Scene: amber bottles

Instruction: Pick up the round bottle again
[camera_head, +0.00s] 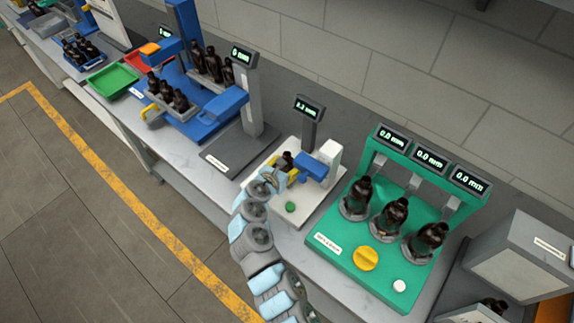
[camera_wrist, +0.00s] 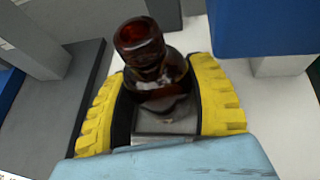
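A dark amber round bottle (camera_wrist: 152,70) stands upright between the yellow fingers of my gripper (camera_wrist: 158,85) in the wrist view. The black inner pads lie against both sides of its body, and the gripper looks shut on it. Its neck and open mouth rise above the fingers; its lower part is partly hidden. In the head view the bottle (camera_head: 287,158) shows small and dark at my gripper (camera_head: 281,168), over the white station with the small display (camera_head: 309,107).
A blue block (camera_head: 310,165) and a white post (camera_head: 329,158) stand close to the right of my gripper. Further right is a green station (camera_head: 330,253) with three dark bottles. A dark grey plate (camera_head: 226,153) and a blue station with bottles lie to the left.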

